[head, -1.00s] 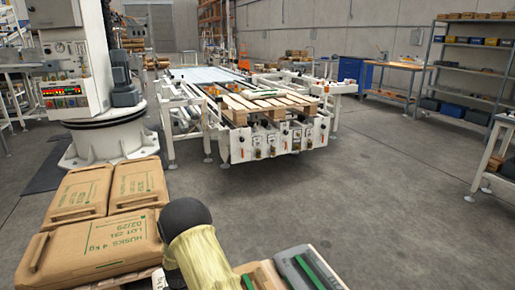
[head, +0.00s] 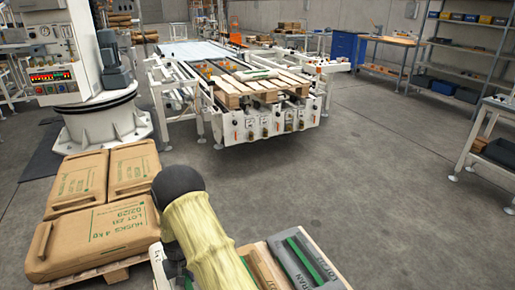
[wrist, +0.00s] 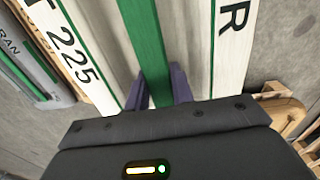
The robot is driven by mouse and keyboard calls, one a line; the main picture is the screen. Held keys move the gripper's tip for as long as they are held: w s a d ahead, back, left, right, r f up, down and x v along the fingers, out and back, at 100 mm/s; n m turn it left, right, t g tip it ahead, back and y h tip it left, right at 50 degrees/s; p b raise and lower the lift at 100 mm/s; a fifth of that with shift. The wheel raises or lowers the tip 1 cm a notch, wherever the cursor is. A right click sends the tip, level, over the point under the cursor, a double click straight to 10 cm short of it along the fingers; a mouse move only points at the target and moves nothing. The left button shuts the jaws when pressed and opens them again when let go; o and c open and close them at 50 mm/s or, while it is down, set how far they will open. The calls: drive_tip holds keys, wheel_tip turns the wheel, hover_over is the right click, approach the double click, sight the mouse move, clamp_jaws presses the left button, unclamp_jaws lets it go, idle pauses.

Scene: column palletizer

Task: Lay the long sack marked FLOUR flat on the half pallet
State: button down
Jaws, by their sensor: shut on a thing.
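My gripper (wrist: 162,88) is shut on the green handle strip of a long white sack (wrist: 115,40) in the wrist view. The sack shows "T 225" on one side and a letter R (wrist: 232,20) on the other; the full name is out of frame. In the head view my sleeved arm hides the gripper; a white lettered edge, perhaps this sack, shows beside the sleeve. A slatted wooden pallet (head: 292,83) rests on the conveyor end, well ahead of my arm.
Brown HUSKS sacks (head: 90,230) lie on a pallet at the left. A white machine column (head: 75,60) stands left of the conveyor (head: 200,55). Open floor (head: 370,190) lies right of centre.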

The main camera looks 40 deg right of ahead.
drive_tip(key=s+r+p, duration=0.3)
drive_tip(key=r+p, duration=1.6)
drive_tip(key=p, duration=0.1)
drive_tip(key=s+r+n+p, duration=0.1)
drive_tip(key=s+r+p, duration=0.1)
drive_tip(key=r+p, duration=1.8)
drive_tip(key=shift+s+r+n, duration=0.25)
drive_tip(key=shift+s+n, duration=0.05)
drive_tip(key=shift+s, duration=0.1)
